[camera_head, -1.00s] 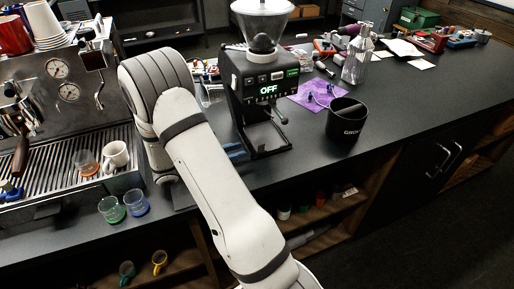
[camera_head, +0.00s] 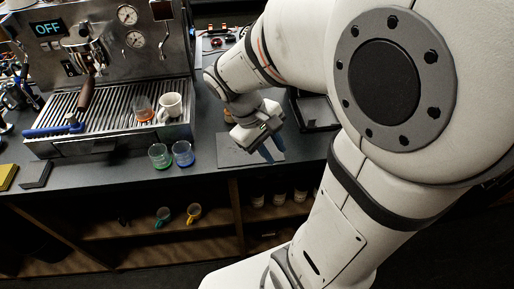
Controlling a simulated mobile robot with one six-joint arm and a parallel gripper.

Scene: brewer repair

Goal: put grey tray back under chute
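A flat grey rectangular piece (camera_head: 232,155) lies on the counter near its front edge; it looks like the grey tray, though I cannot be sure. My gripper (camera_head: 271,148), with blue fingertips, points down over its right part. I cannot tell whether the fingers touch it or how far apart they are. The black base of the grinder (camera_head: 318,112) shows behind and to the right of my gripper. The grinder's chute and upper body are hidden behind my arm.
The espresso machine (camera_head: 110,75) stands at left, with a white mug (camera_head: 170,106) on its drip grate. A green glass (camera_head: 159,156) and a blue glass (camera_head: 183,153) stand left of the grey piece. Yellow (camera_head: 8,176) and dark grey (camera_head: 36,174) blocks lie far left.

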